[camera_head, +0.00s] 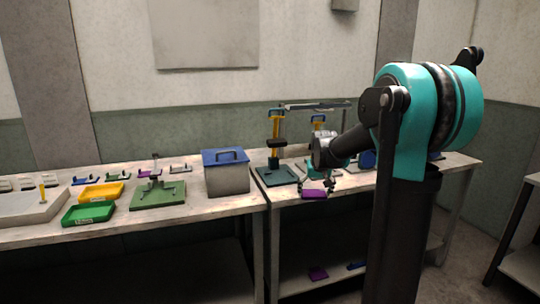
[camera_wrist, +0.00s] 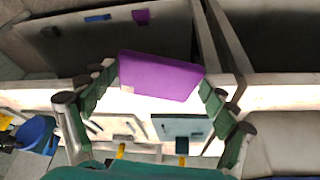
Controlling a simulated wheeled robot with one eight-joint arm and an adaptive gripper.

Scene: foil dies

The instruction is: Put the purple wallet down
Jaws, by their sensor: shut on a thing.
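The purple wallet (camera_head: 314,194) is a flat purple rectangle at the front edge of the right-hand table (camera_head: 284,200). In the wrist view the wallet (camera_wrist: 160,77) spans the space between my two green-padded fingers. My gripper (camera_head: 316,184) is shut on it, and the fingers grip its left and right ends. The gripper (camera_wrist: 158,80) points down at the table. The wallet overlaps the table's front edge in both views; I cannot tell whether it touches the tabletop.
A grey box with a blue lid (camera_head: 226,172) stands left of the gap between tables. Another purple item (camera_head: 317,273) and a blue item (camera_head: 356,265) lie on the lower shelf.

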